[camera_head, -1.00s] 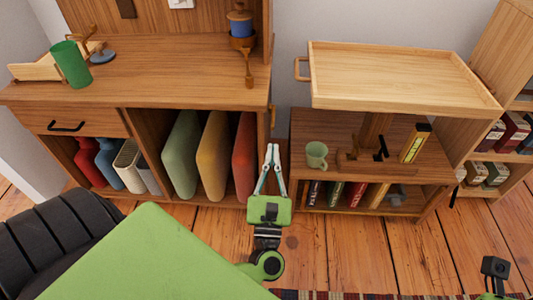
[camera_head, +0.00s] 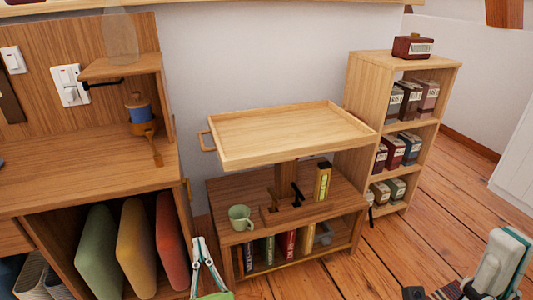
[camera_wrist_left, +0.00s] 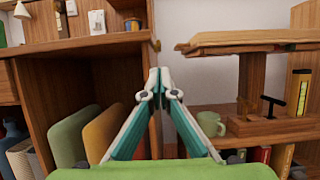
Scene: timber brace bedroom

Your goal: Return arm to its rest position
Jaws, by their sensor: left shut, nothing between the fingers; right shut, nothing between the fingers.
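My left gripper (camera_head: 199,241) is at the lower left of the head view, in front of the gap between the wooden desk and the trolley. Its white and teal fingers meet at the tips, with nothing between them. In the left wrist view the same shut fingers (camera_wrist_left: 159,72) point forward, in front of the desk's open side and the trolley. My right gripper (camera_head: 508,238) shows as a white and teal shape at the lower right edge, close to the camera, shut and partly cut off. It is over the wooden floor, apart from the furniture.
The trolley's raised tray (camera_head: 290,130) is empty. The desk (camera_head: 80,172) holds cushions underneath. A bookcase (camera_head: 448,75) stands to the right. Floor (camera_head: 400,250) between trolley and right gripper is clear.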

